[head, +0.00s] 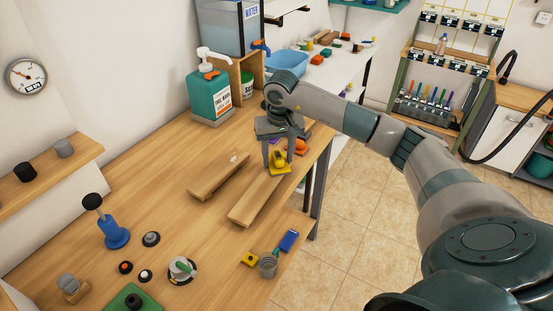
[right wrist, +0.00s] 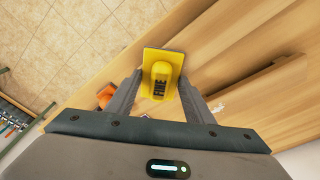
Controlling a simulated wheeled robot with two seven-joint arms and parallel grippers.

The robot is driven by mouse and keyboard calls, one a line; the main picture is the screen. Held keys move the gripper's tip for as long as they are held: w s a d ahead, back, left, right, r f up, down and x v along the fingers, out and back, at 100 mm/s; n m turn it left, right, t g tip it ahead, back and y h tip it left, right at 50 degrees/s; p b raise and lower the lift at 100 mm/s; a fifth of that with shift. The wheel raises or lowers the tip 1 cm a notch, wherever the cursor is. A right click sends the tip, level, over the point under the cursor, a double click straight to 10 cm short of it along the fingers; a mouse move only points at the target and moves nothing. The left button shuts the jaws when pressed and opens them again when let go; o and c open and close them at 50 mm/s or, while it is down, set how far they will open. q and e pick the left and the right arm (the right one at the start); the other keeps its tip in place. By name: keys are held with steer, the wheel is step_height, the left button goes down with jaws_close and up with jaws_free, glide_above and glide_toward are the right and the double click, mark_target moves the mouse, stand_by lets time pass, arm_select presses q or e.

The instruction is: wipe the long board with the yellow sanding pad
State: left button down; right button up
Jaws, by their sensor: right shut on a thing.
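The yellow sanding pad (head: 280,166) is at the far right end of the long wooden board (head: 251,206), which lies on the workbench. My right gripper (head: 278,160) points down there and is shut on the pad's raised grip. In the right wrist view the pad (right wrist: 160,75) reads "FINE" and sits between the two fingertips. The pad appears low over the board's end; I cannot tell whether it touches. A shorter board (head: 218,176) lies to the left, apart from the long one. My left gripper is out of view.
An orange object (head: 300,148) is just beyond the pad, near the bench's right edge. A green pump bottle (head: 210,98) stands behind. A small metal cup (head: 268,266), a blue block (head: 289,240) and a yellow block (head: 250,259) lie in front.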

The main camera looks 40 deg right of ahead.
mark_target(272, 169)
stand_by(0.4)
steer(key=shift+s+a+f+b, duration=0.1)
steer(key=shift+s+a+b, duration=0.25)
steer(key=shift+a, duration=0.45)
steer(key=shift+s+a+b, duration=0.1)
steer(key=shift+s+a, duration=0.35)
steer(key=shift+a, duration=0.35)
steer(key=shift+s+a, duration=0.45)
steer(key=shift+a, duration=0.25)
steer(key=shift+s+a, duration=0.4)
steer(key=shift+a, duration=0.3)
